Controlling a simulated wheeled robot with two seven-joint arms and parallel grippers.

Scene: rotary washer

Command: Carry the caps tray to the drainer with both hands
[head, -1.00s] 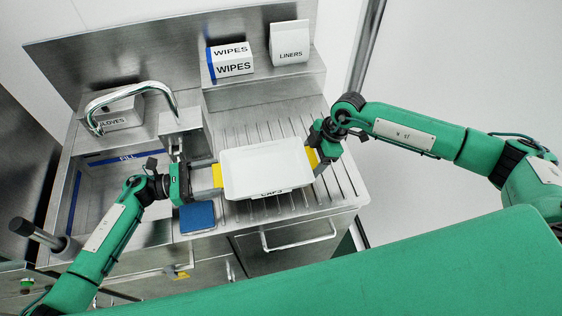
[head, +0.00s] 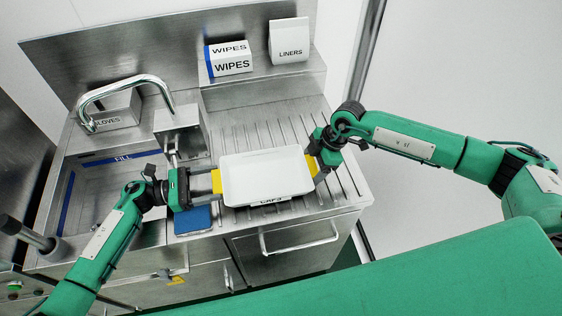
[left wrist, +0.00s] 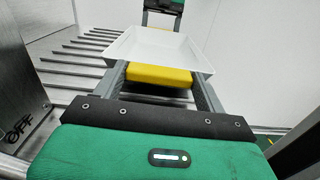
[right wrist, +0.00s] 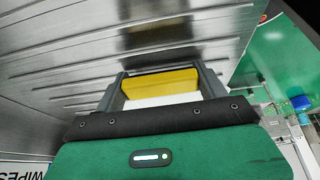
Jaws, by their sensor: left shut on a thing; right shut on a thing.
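The white caps tray (head: 262,178) looks empty and has yellow handles at its left and right ends. It is over the ribbed steel drainer (head: 290,130) right of the sink; I cannot tell whether it touches the ribs. My left gripper (head: 215,181) is shut on the left yellow handle, which shows in the left wrist view (left wrist: 158,76). My right gripper (head: 313,166) is shut on the right yellow handle, which shows in the right wrist view (right wrist: 160,82). The label on the tray's front side is partly readable.
A blue sponge-like pad (head: 193,220) lies at the counter's front, left of the tray. The sink (head: 100,190) and curved faucet (head: 125,85) are at left. A wipes box (head: 230,60) and liners box (head: 289,42) stand on the back shelf. Drainer ribs behind the tray are clear.

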